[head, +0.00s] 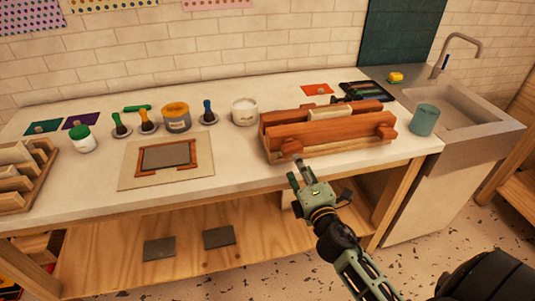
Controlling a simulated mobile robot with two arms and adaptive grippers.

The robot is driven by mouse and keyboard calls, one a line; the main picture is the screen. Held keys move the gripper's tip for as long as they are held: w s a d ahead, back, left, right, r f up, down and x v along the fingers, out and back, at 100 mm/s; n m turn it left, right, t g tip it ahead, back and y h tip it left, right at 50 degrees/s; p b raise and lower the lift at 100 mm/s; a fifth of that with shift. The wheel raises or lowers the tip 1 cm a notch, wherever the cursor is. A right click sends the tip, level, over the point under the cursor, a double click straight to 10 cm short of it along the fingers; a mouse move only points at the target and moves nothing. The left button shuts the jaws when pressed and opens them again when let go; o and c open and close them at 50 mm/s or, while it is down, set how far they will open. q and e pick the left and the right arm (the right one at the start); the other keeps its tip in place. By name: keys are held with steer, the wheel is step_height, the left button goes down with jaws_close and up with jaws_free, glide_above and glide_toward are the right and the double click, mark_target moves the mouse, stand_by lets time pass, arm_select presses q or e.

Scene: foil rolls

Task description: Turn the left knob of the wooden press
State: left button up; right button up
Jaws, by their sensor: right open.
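The wooden press (330,131) stands on the right part of the white worktop, made of reddish-brown beams with a paler block on top. Its left knob (291,147) sticks out at the front left. Its right knob (385,132) sticks out at the front right. My right gripper (304,172) is open and empty, just below and in front of the left knob. Its fingertips point up toward the knob, and I cannot tell whether they touch it. My left gripper is not in view.
A board with a dark plate and wooden strips (166,158) lies left of the press. Jars and brushes stand behind, including a white tub (244,111). A grey-green cup (424,119) stands right, near the sink (460,110). The worktop's front edge lies under my right arm.

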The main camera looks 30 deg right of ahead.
mark_target(295, 153)
steer(key=shift+w+d+r, duration=0.1)
steer(key=shift+w+r, duration=0.1)
steer(key=shift+r, duration=0.3)
steer(key=x, duration=0.4)
steer(key=p+x, duration=0.1)
steer(key=x, duration=0.1)
steer(key=shift+d, duration=0.35)
steer(key=shift+w, duration=0.35)
steer(key=shift+w+d+f, duration=0.1)
steer(key=shift+w, duration=0.25)
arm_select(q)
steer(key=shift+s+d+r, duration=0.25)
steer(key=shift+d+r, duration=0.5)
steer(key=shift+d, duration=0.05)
arm_select(e)
steer(key=shift+c, duration=0.2)
